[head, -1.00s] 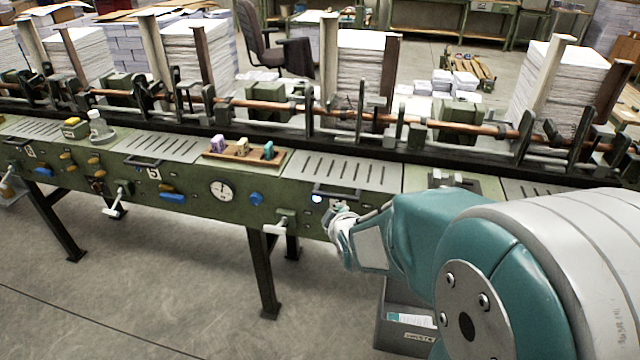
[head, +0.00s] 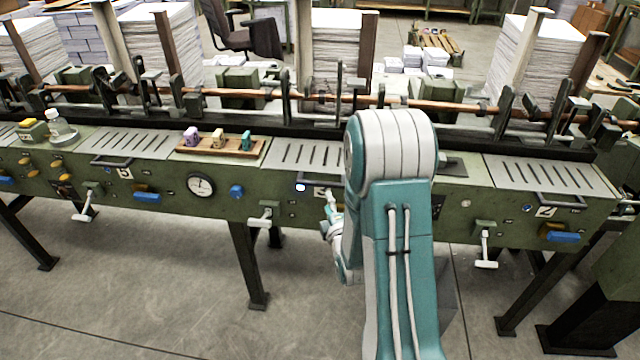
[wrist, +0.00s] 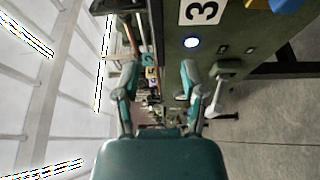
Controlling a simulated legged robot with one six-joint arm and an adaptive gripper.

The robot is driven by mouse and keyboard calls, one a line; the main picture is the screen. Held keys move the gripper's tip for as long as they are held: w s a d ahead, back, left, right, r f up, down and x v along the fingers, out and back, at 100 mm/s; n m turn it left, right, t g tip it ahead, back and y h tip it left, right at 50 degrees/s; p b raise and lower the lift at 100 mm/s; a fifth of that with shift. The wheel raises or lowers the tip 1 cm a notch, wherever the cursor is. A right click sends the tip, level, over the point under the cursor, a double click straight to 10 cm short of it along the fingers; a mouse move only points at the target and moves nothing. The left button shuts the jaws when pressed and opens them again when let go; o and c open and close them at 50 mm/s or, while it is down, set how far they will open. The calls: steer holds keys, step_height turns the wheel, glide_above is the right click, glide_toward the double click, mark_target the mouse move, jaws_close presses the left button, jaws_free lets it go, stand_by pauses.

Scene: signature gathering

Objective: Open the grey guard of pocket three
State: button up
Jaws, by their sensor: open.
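The grey guard of pocket three (head: 310,153) is a slotted plate lying down flat on the green machine, left of my arm in the head view. My gripper (wrist: 155,78) is open and empty. Its two teal fingers point along the machine front, with the handle's line between them in the picture; I cannot tell whether they touch it. My arm hides part of the guard in the head view.
A lit blue-white button (head: 300,187) and a white-handled lever (head: 263,217) sit on the front panel near my gripper. A wooden tray (head: 222,146) with small blocks stands left of the guard. A copper shaft (head: 240,93) runs behind. The floor in front is clear.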

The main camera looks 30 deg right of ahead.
mark_target(321, 186)
steer(key=x, duration=0.8)
steer(key=shift+w+a, duration=0.1)
jaws_close()
